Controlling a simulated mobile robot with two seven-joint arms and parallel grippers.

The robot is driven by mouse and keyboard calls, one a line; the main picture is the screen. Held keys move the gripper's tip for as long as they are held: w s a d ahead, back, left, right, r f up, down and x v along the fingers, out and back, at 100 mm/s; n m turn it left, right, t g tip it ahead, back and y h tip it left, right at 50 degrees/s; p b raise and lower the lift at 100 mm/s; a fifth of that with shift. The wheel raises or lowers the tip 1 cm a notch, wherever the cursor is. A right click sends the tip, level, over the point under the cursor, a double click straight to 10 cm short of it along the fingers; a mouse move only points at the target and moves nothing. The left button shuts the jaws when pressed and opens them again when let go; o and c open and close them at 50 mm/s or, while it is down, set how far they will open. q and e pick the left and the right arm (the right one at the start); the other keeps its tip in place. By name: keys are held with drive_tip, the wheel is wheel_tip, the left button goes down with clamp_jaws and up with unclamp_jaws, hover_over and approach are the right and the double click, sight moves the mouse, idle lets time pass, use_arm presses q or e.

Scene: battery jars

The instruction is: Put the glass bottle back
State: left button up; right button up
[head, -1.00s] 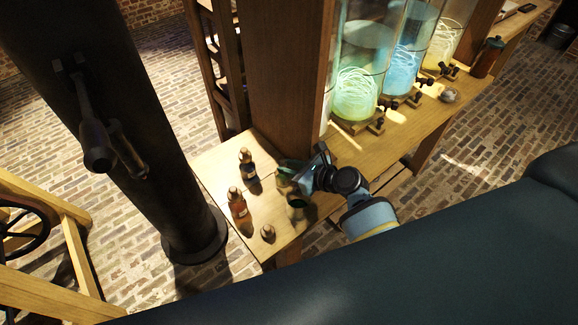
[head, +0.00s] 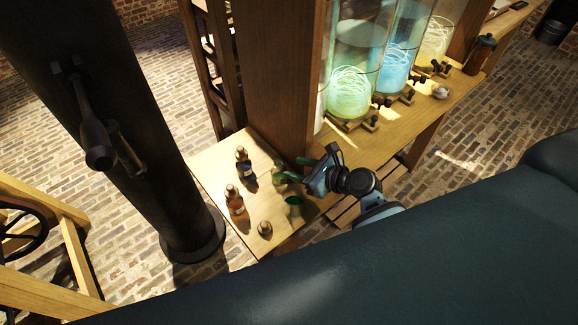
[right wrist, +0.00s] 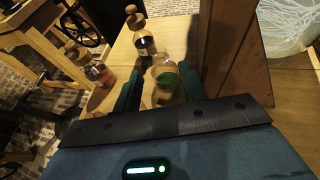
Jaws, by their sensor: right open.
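The glass bottle (right wrist: 165,78) is clear with green in its lower part and stands upright on the small wooden table. In the head view it is a faint shape (head: 280,168), partly hidden by my right gripper (head: 298,182). My right gripper is open over the table. In the right wrist view its two dark green fingers (right wrist: 159,88) stand apart, with the bottle showing between them towards the far end; I cannot tell whether either touches it. A green patch by the lower finger is unclear. My left gripper is not in view.
A dark bottle (head: 243,168) and an amber bottle (head: 234,203), both with stoppers, stand on the table left of my gripper. A small round stopper-like thing (head: 265,228) is near the front edge. A wooden post (head: 285,85) rises close behind; large glowing jars (head: 350,92) stand right.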

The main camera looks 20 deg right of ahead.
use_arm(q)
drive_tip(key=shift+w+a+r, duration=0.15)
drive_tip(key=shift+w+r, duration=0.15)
use_arm(e)
drive_tip(key=v, duration=0.7)
drive_tip(key=shift+f, duration=0.1)
drive_tip(key=s+f+n+g+h, duration=0.2)
drive_tip(key=s+f+n+h, duration=0.2)
drive_tip(key=s+f+n, duration=0.8)
drive_tip(key=s+a+n+h, duration=0.1)
drive_tip(key=s+a+n, duration=0.2)
drive_tip(key=s+n, duration=1.1)
drive_tip(key=f+n, duration=0.1)
drive_tip(key=n, duration=0.4)
drive_tip(key=shift+s+h, duration=0.2)
drive_tip(key=shift+h, duration=0.1)
